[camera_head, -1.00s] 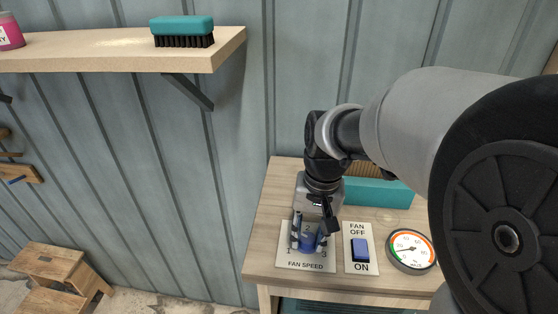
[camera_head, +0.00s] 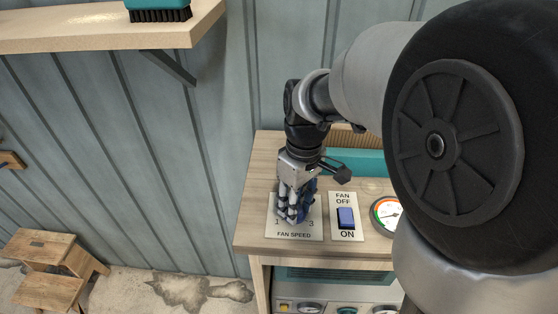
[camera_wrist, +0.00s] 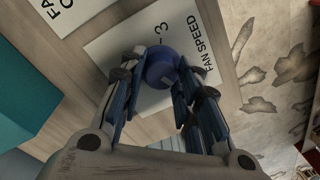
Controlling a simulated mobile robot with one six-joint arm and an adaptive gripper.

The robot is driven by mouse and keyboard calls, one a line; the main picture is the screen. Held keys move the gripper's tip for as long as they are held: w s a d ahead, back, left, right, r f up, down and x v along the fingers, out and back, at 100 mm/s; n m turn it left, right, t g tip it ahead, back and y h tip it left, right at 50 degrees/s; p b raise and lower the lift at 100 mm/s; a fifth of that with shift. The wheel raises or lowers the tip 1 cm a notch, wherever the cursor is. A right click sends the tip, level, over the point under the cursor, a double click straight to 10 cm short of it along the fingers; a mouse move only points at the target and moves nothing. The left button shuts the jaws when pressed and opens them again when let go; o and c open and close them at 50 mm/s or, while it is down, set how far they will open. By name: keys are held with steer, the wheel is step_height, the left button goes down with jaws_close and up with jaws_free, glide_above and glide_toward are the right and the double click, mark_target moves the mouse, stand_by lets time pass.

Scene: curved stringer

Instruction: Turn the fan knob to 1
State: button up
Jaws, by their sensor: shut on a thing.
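The blue round fan knob (camera_wrist: 160,66) sits on the white FAN SPEED plate (camera_wrist: 118,48), which also shows in the head view (camera_head: 296,235). My gripper (camera_head: 293,220) points down over the plate. In the wrist view its fingers (camera_wrist: 160,80) are shut on the knob, one on each side.
The blue fan switch (camera_head: 346,217) is on a plate just right of the FAN SPEED plate. A round gauge (camera_head: 386,216) is further right, partly hidden by my arm. A teal box (camera_head: 352,163) stands behind. The wooden counter's left edge is close by.

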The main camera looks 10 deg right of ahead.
steer(key=shift+n, duration=0.6)
steer(key=o, duration=1.1)
steer(key=shift+r, duration=0.1)
steer(key=r, duration=1.1)
steer(key=shift+w+d+r, duration=0.25)
steer(key=shift+d+r, duration=0.05)
steer(key=shift+r, duration=0.1)
